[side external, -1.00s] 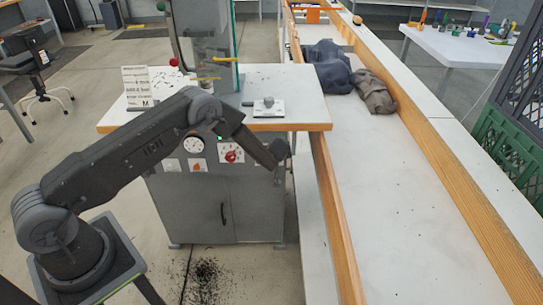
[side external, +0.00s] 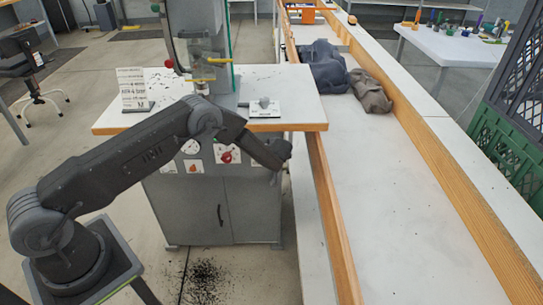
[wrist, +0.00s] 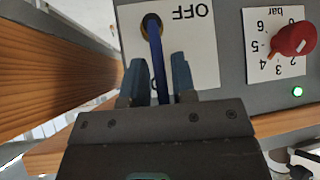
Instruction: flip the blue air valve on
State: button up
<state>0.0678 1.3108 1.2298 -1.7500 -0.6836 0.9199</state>
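The blue valve lever (wrist: 157,55) shows in the wrist view. It runs from a brass-coloured nut (wrist: 151,24) down between my fingers. Its white label plate (wrist: 200,60) reads OFF, upside down, near the nut. A second word lower on the plate is mostly hidden behind the lever and fingers. My gripper (wrist: 159,66) is open, with one finger on each side of the lever and narrow gaps beside it. In the side view my gripper (side external: 279,152) is at the cabinet's right front, below the worktop. The valve cannot be made out there.
In the wrist view, a red knob (wrist: 294,39) on a bar scale and a lit green lamp (wrist: 297,91) are to the right. A wooden rail (wrist: 55,70) runs close on the left. The grey cabinet (side external: 195,210) stands under the worktop (side external: 300,95).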

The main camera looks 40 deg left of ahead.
jog(key=shift+o, duration=1)
jog(key=v, duration=1.4)
